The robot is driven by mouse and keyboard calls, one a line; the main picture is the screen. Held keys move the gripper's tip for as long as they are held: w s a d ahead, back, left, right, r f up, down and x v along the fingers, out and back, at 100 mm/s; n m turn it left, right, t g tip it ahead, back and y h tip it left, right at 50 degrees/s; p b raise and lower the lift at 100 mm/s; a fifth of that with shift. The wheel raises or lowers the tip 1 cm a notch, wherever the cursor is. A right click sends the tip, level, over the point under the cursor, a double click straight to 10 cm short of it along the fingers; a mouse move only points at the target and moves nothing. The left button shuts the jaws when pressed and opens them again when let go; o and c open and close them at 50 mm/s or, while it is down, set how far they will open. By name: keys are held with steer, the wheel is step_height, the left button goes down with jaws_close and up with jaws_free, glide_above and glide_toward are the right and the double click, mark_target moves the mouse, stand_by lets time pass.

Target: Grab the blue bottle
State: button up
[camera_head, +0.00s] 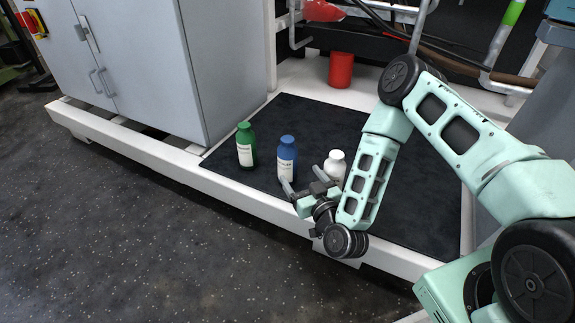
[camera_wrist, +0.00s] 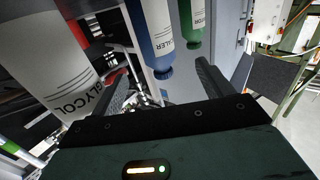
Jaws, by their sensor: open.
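The blue bottle (camera_head: 287,150) stands upright on the black mat (camera_head: 405,215), between a green bottle (camera_head: 245,146) and a white bottle (camera_head: 335,164). My gripper (camera_head: 303,180) is open and empty, low in front of the blue bottle and slightly to its right. In the wrist view the blue bottle (camera_wrist: 151,32) lies ahead between the two open fingers (camera_wrist: 163,72), apart from both. The white bottle (camera_wrist: 48,50) looms large at the left there, close to the left finger. The green bottle (camera_wrist: 194,22) is at the upper right.
A red container (camera_head: 341,71) stands behind the mat. A grey cabinet (camera_head: 165,60) rises at the left. The white platform edge (camera_head: 180,163) runs in front of the mat. The mat behind the bottles looks clear.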

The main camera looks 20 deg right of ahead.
mark_target(291, 161)
steer(key=w+b, duration=0.1)
steer(key=w, duration=0.1)
steer(key=w+b, duration=0.1)
steer(key=w, duration=0.1)
steer(key=w+b, duration=0.1)
steer(key=w, duration=0.1)
steer(key=shift+w+a+f+b, duration=0.1)
steer(key=shift+w+a+b, duration=0.2)
steer(key=shift+w+b, duration=0.05)
steer(key=shift+w, duration=0.55)
steer(key=w+b, duration=0.4)
steer(key=shift+w+a, duration=0.1)
steer(key=shift+w, duration=0.1)
steer(key=shift+w+a, duration=0.1)
steer(key=shift+w, duration=0.25)
steer(key=shift+r, duration=0.25)
steer(key=c, duration=1.3)
